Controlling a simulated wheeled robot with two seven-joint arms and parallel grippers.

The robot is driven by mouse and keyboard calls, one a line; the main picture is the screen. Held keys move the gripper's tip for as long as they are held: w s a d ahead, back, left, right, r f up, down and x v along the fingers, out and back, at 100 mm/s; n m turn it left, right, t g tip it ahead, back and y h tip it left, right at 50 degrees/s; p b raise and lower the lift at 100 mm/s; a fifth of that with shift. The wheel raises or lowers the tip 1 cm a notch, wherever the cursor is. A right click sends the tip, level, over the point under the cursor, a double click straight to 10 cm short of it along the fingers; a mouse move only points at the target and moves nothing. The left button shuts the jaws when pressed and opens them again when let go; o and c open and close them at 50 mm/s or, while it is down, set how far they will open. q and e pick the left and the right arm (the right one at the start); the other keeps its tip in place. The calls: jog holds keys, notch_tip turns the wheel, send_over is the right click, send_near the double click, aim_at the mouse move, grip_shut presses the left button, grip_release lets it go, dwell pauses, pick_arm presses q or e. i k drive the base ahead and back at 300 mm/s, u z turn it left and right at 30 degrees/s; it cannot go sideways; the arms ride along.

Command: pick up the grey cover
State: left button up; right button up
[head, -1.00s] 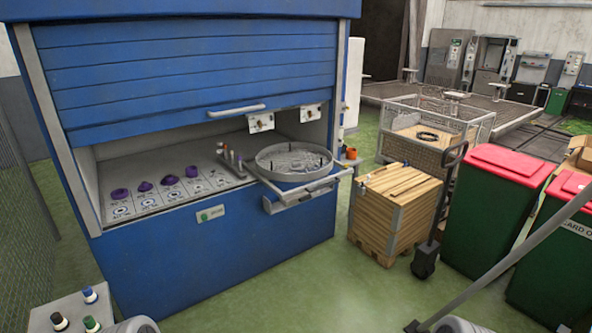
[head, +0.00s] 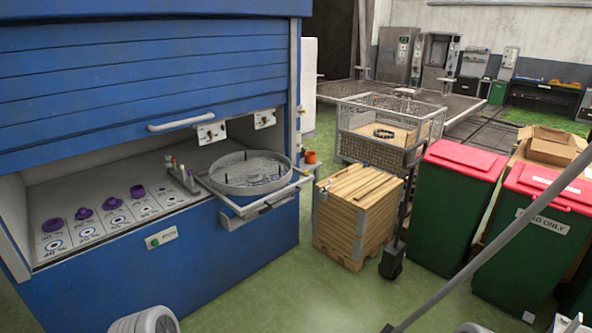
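I cannot make out a thing that is clearly the grey cover. The nearest match is a round, shallow grey piece (head: 249,174) with a raised rim and a mesh-like inside. It rests on the pull-out shelf (head: 262,206) at the right front of the blue cabinet (head: 110,290). Whether it is a cover I cannot tell. Neither gripper shows in the head view. Only rounded grey parts, likely my arms, show at the bottom edge.
Purple pieces (head: 112,203) stand on the cabinet's work surface under the raised blue shutter (head: 150,70). A wooden crate (head: 355,220), a wire cage (head: 390,150) and green bins with red lids (head: 453,205) stand to the right. A grey pole (head: 490,240) slants across the lower right. Green floor lies in front.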

aim_at(254, 176)
jog(key=z, duration=0.45)
jog(key=i, duration=2.05)
jog(key=u, duration=1.05)
jog(key=i, duration=1.2)
jog(key=u, duration=0.9)
